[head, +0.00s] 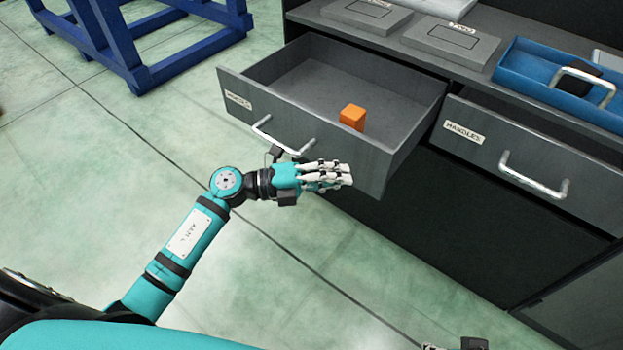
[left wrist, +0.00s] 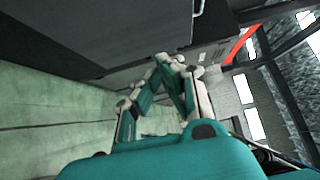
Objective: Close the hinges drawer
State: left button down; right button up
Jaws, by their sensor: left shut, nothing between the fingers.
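The grey drawer (head: 335,153) on the left of the bench stands pulled well out. Its front carries a small label (head: 238,100), too small to read surely, and a silver bar handle (head: 280,143). An orange cube (head: 352,117) lies inside, near the front wall. My left gripper (head: 345,175) is shut and empty, in front of the drawer front, right of the handle; whether it touches the panel I cannot tell. In the left wrist view its fingers (left wrist: 172,62) converge below a dark panel (left wrist: 95,30). A small bit of what seems my right gripper (head: 468,344) shows at the bottom edge.
The drawer labelled HANDLES (head: 530,150) is to the right, with its own bar handle (head: 533,180). A blue tray (head: 540,92) and grey labelled boxes (head: 450,42) stand on the bench top. A blue frame (head: 140,75) stands at the back left. The floor left of the drawer is clear.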

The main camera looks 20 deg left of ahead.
pick_arm(q)
jog(key=shift+w+d, duration=0.25)
jog(key=shift+w, duration=0.6)
jog(key=shift+w+d, duration=0.2)
jog(key=shift+w, duration=0.65)
pick_arm(e)
jog(key=shift+s+r, duration=0.25)
jog(key=shift+r, duration=0.4)
pick_arm(q)
jog(key=shift+w, duration=0.1)
